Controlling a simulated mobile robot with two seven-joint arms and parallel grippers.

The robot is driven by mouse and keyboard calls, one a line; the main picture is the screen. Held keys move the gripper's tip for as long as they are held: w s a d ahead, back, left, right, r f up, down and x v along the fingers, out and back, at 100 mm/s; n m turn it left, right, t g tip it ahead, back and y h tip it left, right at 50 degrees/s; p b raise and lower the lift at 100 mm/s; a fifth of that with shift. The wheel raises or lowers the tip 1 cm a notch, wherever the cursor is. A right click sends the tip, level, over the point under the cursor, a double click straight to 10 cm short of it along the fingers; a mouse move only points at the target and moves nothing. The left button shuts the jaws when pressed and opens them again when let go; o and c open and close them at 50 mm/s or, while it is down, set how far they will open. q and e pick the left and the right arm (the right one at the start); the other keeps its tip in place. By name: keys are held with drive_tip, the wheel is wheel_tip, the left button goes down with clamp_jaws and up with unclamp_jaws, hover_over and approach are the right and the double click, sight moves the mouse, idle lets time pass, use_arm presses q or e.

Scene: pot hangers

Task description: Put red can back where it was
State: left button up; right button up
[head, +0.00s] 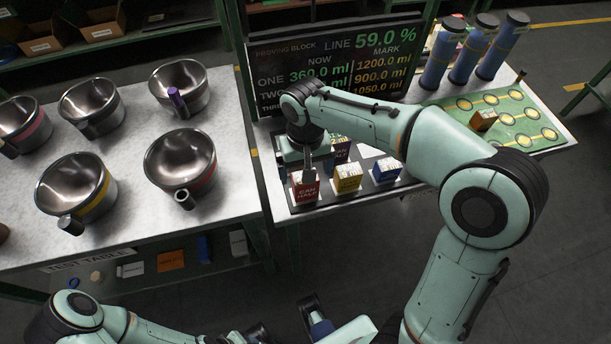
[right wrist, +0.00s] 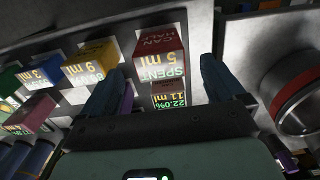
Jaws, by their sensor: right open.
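The red can (head: 304,189), a box-shaped block marked CAN HALF, stands upright at the left end of the front row on the dark rack (head: 322,204). It also shows in the right wrist view (right wrist: 160,47), with a SPENT 5 ml label. My right gripper (head: 307,166) is at the red can, pointing down from above and behind. In the right wrist view its fingers (right wrist: 160,80) are spread, with the red can just beyond their gap; I cannot tell whether they touch it. My left gripper (head: 290,322) is partly visible at the bottom edge; its jaw state is unclear.
A yellow can (head: 347,178) and a blue can (head: 386,170) stand right of the red one. A display board (head: 335,75) rises behind. Several steel pots (head: 180,165) stand on the left table. Blue bottles (head: 470,55) and a green mat (head: 530,110) are at right.

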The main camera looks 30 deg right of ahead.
wheel_tip(320, 180, up, 6)
drive_tip(key=shift+r+p, duration=0.1)
drive_tip(key=shift+p, duration=0.4)
use_arm(q)
drive_tip(key=shift+r, duration=0.55)
drive_tip(key=shift+s, duration=0.1)
